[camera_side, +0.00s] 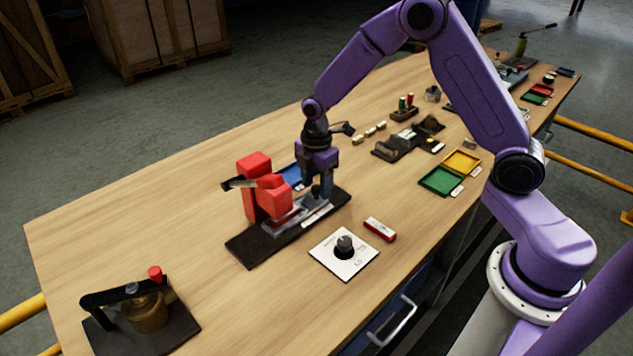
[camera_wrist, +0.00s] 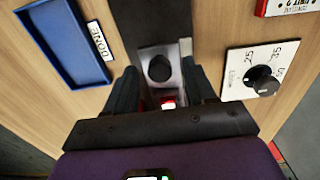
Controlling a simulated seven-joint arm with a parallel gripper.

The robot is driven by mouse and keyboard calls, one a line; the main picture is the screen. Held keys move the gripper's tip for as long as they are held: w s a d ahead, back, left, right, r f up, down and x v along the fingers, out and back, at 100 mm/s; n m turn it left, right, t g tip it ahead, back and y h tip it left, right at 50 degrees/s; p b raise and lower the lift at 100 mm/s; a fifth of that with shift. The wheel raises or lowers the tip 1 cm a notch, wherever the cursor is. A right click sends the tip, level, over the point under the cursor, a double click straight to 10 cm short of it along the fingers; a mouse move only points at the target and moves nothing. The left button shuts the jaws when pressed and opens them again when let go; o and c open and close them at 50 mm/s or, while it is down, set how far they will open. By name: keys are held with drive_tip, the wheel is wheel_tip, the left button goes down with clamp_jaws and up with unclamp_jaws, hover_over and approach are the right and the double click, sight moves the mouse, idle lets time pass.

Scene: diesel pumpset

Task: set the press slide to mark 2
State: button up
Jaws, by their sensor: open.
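The red press (camera_side: 262,190) stands on a dark base plate (camera_side: 240,248) in the side view. Its grey slide (camera_side: 283,222) lies low along the base, with a pale marked strip (camera_side: 318,213) beside it. In the wrist view the slide plate (camera_wrist: 152,52) carries a round black knob (camera_wrist: 160,68). My gripper (camera_side: 322,194) points down over the right end of the press base. In the wrist view its open fingers (camera_wrist: 158,76) stand on either side of the knob, with gaps visible. I cannot read the slide's marks or tell which one it is at.
A white dial plate with a black knob (camera_side: 344,244) and a red labelled block (camera_side: 380,229) lie in front of the press. A blue tray (camera_wrist: 66,40) with a "DONE" label is beside it.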

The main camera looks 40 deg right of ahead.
sight(303, 207)
clamp_jaws()
drive_tip(key=shift+a, duration=2.25)
unclamp_jaws()
wheel_tip(303, 207, up, 17)
drive_tip(key=shift+r, duration=0.2)
